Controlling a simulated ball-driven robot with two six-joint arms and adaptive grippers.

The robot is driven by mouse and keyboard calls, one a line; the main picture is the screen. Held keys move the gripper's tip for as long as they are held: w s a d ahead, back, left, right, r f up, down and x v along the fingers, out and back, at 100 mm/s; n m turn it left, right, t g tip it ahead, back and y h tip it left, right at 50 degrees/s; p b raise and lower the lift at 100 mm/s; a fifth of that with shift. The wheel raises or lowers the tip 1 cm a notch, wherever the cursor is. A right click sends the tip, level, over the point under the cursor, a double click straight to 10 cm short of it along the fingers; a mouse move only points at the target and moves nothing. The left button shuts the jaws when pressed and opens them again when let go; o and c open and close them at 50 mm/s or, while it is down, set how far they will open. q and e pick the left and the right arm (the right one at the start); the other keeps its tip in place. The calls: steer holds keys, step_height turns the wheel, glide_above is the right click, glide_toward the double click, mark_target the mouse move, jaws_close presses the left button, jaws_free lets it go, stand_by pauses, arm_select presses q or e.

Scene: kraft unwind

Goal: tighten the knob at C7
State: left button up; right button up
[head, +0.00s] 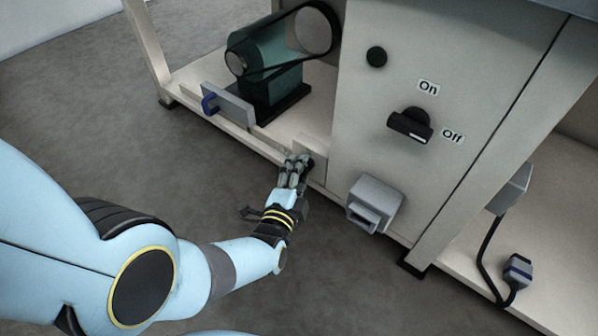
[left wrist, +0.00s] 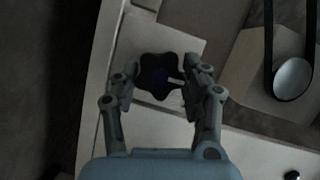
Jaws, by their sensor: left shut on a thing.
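In the head view my left gripper (head: 294,169) is low at the frame's front edge, just left of the tall cabinet. Its fingers mostly hide the knob there. No C7 marking is readable. My right gripper is not in view.
A green motor (head: 270,72) with a black belt (head: 286,70) stands behind the gripper. The cabinet (head: 470,60) bears a rotary switch (head: 410,124) and a grey socket box (head: 374,204).

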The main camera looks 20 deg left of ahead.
arm_select(q)
steer(key=shift+s+a+f, duration=0.1)
steer(key=shift+s+f, duration=0.15)
steer(key=shift+s, duration=0.05)
steer(key=o, duration=0.9)
steer(key=shift+o, duration=1.4)
steer(key=shift+w+r, duration=0.15)
steer(key=shift+r, duration=0.1)
